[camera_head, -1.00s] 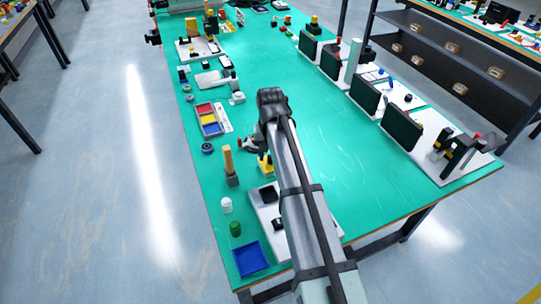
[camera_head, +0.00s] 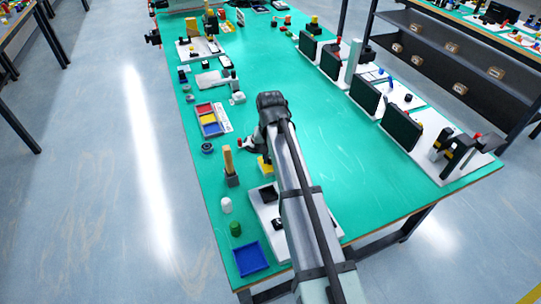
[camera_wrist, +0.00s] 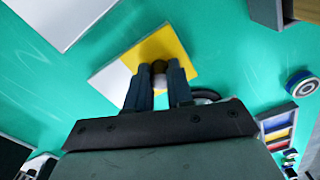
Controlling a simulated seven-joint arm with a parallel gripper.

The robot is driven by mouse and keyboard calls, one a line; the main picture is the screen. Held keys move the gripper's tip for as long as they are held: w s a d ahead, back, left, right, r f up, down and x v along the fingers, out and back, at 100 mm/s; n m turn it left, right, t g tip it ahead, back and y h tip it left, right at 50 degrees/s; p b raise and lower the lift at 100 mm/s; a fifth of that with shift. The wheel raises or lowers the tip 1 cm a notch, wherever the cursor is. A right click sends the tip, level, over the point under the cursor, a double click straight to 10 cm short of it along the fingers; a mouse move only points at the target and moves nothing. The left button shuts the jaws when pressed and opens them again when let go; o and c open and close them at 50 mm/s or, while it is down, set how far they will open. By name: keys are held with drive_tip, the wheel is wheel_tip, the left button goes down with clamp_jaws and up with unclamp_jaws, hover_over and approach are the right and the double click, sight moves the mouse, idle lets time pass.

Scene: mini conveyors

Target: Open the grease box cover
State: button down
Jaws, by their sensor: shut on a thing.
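The grease box cover (camera_wrist: 180,52) is a yellow square panel in the wrist view, with a small dark and pale knob (camera_wrist: 158,70) on it. A white flat surface (camera_wrist: 110,80) shows along its left side; I cannot tell whether it is part of the box. My gripper (camera_wrist: 158,76) is shut on the knob, one dark finger on each side. The lower edge of the cover is hidden behind the fingers and gripper body. In the head view a little yellow (camera_head: 264,166) shows left of my arm, which hides the gripper there.
A tray with red, yellow and blue sections (camera_head: 210,120) lies left of my arm. A wooden block on a grey base (camera_head: 230,166), a white cylinder (camera_head: 226,205), a green cylinder (camera_head: 235,229) and a blue tray (camera_head: 252,259) stand nearer.

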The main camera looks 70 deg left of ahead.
idle(0.4)
drive_tip(key=w, duration=0.6)
drive_tip(key=shift+w, duration=0.3)
drive_tip(key=c, duration=1)
unclamp_jaws()
drive_tip(key=shift+r, duration=0.1)
wheel_tip(320, 180, up, 14)
drive_tip(key=shift+f, duration=0.2)
